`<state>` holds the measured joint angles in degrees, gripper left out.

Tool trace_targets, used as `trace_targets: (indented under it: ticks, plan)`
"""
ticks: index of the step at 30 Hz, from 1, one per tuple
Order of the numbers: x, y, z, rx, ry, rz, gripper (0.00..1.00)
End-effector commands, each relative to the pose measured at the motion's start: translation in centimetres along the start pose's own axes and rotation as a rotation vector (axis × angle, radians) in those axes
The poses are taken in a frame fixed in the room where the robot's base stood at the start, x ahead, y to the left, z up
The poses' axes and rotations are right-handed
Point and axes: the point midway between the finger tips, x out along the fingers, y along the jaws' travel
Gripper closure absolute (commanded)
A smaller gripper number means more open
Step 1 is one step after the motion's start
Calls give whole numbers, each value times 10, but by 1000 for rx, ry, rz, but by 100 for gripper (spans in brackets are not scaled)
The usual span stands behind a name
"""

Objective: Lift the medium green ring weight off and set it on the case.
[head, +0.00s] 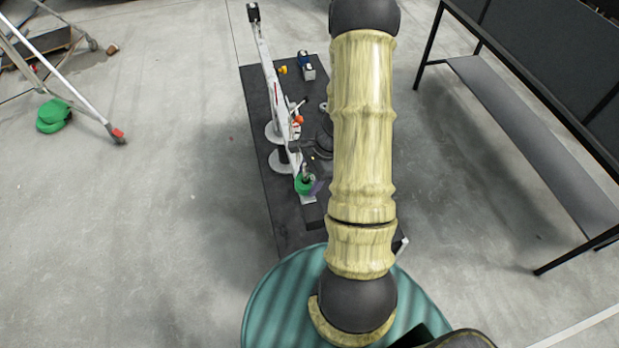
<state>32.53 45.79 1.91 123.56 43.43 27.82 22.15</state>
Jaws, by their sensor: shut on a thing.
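A green ring weight (304,185) shows small just left of my arm, low over the near part of the dark platform. Small grey and dark parts show at its top. My gripper (308,174) is small and partly hidden by my arm; it appears shut on the green ring weight. Whether the ring is clear of a post below it cannot be told. A dark box-like block, perhaps the case (313,213), lies just below the ring, partly behind my arm.
A white pole-like stand (266,57) with white discs (283,161) runs along the dark platform (258,95). A dark shelf (530,120) stands right, a ladder-like frame (78,92) left.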

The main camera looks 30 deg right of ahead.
Motion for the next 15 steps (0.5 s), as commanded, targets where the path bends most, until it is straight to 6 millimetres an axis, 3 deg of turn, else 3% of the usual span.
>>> trace_targets:
  ticks: [15]
  plan:
    - [-9, 0, 4, -1, 0, -1, 67]
